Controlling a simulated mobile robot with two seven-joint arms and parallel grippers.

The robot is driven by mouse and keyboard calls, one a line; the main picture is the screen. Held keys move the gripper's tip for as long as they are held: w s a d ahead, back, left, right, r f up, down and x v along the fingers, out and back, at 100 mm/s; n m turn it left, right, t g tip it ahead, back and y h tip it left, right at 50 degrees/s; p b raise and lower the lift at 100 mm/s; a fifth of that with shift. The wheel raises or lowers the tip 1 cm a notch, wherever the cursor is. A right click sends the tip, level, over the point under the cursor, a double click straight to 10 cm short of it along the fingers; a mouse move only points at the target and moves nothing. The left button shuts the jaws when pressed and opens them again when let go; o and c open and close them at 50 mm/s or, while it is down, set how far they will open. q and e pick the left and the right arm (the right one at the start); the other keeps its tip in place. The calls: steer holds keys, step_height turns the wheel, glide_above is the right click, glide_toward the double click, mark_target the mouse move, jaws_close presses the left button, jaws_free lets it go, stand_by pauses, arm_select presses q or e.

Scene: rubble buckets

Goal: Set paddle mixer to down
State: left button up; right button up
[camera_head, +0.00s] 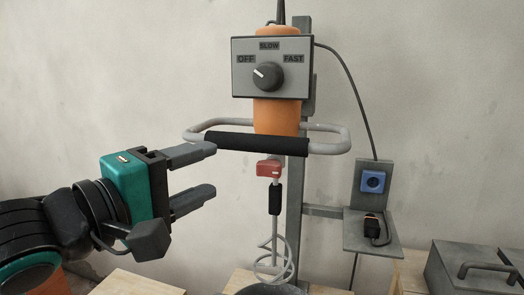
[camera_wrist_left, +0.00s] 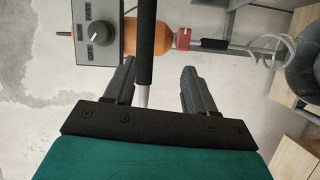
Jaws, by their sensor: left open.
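The paddle mixer has an orange body (camera_head: 276,115), a grey control box (camera_head: 246,85) and a bar handle with a black grip (camera_head: 262,144). Its dial (camera_head: 268,76) points up-left toward OFF. The pale mixing paddle (camera_head: 275,250) hangs upright above a dark bucket (camera_head: 268,290), partly cut off below. My left gripper (camera_head: 208,169) is open and empty, with its upper fingertip near the grip's left end. In the left wrist view the grip (camera_wrist_left: 147,40) appears between the open fingers (camera_wrist_left: 160,85); contact cannot be told. My right gripper is out of view.
A grey upright post (camera_head: 297,200) stands behind the mixer. At right a bracket holds a blue socket (camera_head: 373,182) and a black plug (camera_head: 373,227) with cable. A grey metal box (camera_head: 470,268) sits lower right. A wooden surface (camera_head: 135,284) is lower left.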

mark_target(263, 141)
arm_select(q)
steer(key=shift+n, duration=0.4)
steer(key=w+d, duration=0.2)
steer(key=d, duration=0.1)
steer(key=w+d+r, duration=0.1)
steer(key=w+d, duration=0.2)
steer(key=w+d+r, duration=0.1)
steer(key=w+d, duration=0.1)
steer(key=shift+w+d+r, duration=0.15)
steer(key=shift+w+d, duration=0.25)
jaws_close()
